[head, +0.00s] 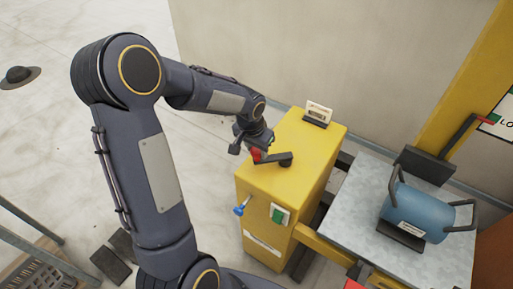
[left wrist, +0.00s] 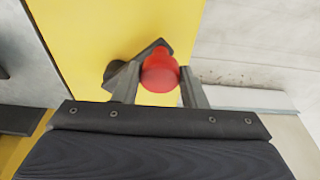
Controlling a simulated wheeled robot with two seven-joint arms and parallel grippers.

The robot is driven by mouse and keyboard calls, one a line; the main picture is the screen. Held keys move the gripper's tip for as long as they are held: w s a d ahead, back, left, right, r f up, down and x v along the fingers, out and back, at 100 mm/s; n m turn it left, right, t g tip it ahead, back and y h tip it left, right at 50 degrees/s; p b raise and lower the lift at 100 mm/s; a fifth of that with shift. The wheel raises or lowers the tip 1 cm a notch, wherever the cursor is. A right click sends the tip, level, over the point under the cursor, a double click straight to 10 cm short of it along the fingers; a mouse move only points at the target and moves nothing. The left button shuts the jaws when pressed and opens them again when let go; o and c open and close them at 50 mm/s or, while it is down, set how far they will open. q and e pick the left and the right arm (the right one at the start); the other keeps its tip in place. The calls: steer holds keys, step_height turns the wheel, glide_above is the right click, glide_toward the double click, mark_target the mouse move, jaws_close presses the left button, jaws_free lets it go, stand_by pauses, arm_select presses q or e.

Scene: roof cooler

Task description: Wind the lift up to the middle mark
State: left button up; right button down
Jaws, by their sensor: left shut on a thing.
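A yellow winch box (head: 285,160) stands at the centre of the head view, with a dark crank arm (head: 284,159) on top. My left gripper (head: 255,153) is shut on the crank's red knob, which shows between its fingers in the left wrist view (left wrist: 160,72). To the right is the lift's grey platform (head: 345,215), carrying a blue drum (head: 415,210) with dark handles. A dark pointer with a red tip (head: 469,119) reaches towards a white sign with a green patch (head: 498,120) by the yellow mast (head: 455,105). The sign is cut off. My right gripper is out of view.
A small labelled stand (head: 318,113) sits on the box's far end. A blue-knobbed lever (head: 240,210) and a green-and-white switch (head: 280,213) are on its front. A metal rack (head: 35,255) stands lower left. A plain wall is behind.

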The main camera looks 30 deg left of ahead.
arm_select(q)
steer(key=shift+c, duration=0.4)
steer(key=shift+s+d+f+b, duration=0.15)
steer(key=shift+s+d+b, duration=0.2)
steer(key=shift+s+d, duration=0.45)
steer(key=shift+d, duration=0.1)
steer(key=shift+s+d+b, duration=0.3)
steer(key=shift+d+b, duration=0.05)
steer(key=shift+d, duration=0.05)
steer(key=shift+s+d, duration=0.3)
steer(key=shift+d, duration=0.2)
